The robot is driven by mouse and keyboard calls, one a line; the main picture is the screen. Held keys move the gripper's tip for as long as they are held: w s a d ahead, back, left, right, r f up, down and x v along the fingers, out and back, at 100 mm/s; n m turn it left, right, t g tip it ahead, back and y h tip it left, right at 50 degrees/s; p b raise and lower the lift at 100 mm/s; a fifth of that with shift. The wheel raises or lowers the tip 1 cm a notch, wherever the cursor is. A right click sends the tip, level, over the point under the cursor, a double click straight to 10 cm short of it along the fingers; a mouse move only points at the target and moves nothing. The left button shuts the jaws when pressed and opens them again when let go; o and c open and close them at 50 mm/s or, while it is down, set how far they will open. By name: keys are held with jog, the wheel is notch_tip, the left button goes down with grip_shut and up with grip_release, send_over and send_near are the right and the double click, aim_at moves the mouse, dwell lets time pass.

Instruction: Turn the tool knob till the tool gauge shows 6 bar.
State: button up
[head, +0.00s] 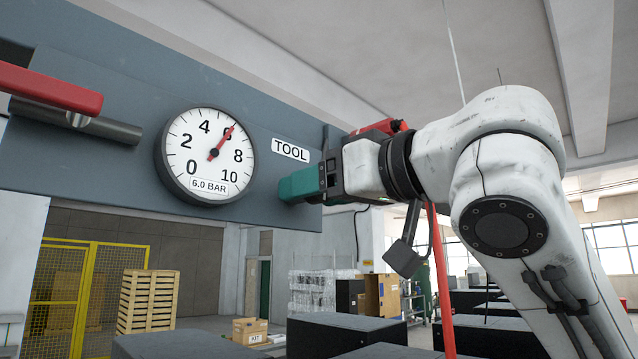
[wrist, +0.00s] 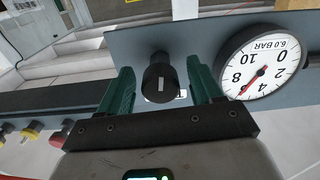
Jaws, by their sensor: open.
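The tool gauge (head: 207,156) is a round white dial on the blue-grey panel, left of the TOOL label (head: 290,150). Its red needle points at 6 and its readout says 6.0 BAR. It also shows upside down at the right of the wrist view (wrist: 265,62). The tool knob (wrist: 160,77) is black with a pale mark, and stands out from the panel between my green fingers. My gripper (wrist: 160,92) is open, with a gap on each side of the knob. In the head view my gripper (head: 284,188) is at the panel below the label and hides the knob.
A red-handled lever (head: 50,88) sticks out left of the gauge. In the wrist view, coloured buttons (wrist: 30,135) sit at the lower left. Black boxes (head: 345,332), a pallet stack (head: 148,300) and a yellow fence (head: 85,300) stand beyond the panel.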

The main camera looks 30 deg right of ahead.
jog(key=shift+c, duration=0.2)
jog(key=c, duration=1)
jog(key=shift+n, duration=1.2)
jog(key=o, duration=1)
jog(key=shift+o, duration=0.2)
jog(key=b+v, duration=0.3)
jog(key=v, duration=0.7)
jog(key=shift+s+b, duration=0.3)
jog(key=shift+s, duration=0.05)
jog(key=shift+d, duration=0.15)
